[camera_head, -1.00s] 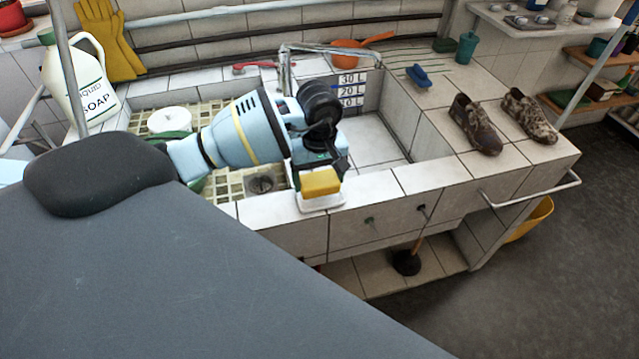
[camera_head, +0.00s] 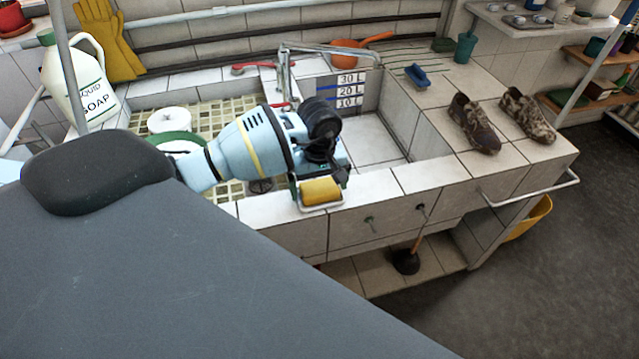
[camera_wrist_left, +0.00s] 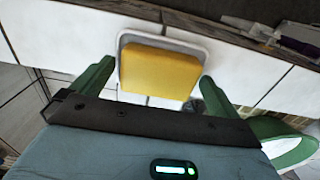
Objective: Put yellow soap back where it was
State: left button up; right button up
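The yellow soap (camera_head: 320,191) lies in a white soap dish (camera_head: 322,210) on the tiled front edge of the sink. In the left wrist view, the soap (camera_wrist_left: 160,73) is between the green fingers of my left gripper (camera_wrist_left: 158,72), and the rim of the dish (camera_wrist_left: 165,40) shows around its far side. The left gripper (camera_head: 320,180) is low at the dish. Its fingers are apart, with a visible gap between the left finger and the soap. My right gripper is in neither view.
A faucet (camera_head: 284,75) stands behind my left arm between two basins. A blue brush (camera_head: 418,76) and a pair of shoes (camera_head: 474,122) are on the right counter. The tiles right of the dish are clear.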

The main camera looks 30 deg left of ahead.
aim_at(320, 188)
pick_arm(q)
notch_tip(320, 188, up, 12)
jog(key=shift+r, duration=0.2)
dwell(0.5)
jog(key=shift+d, duration=0.1)
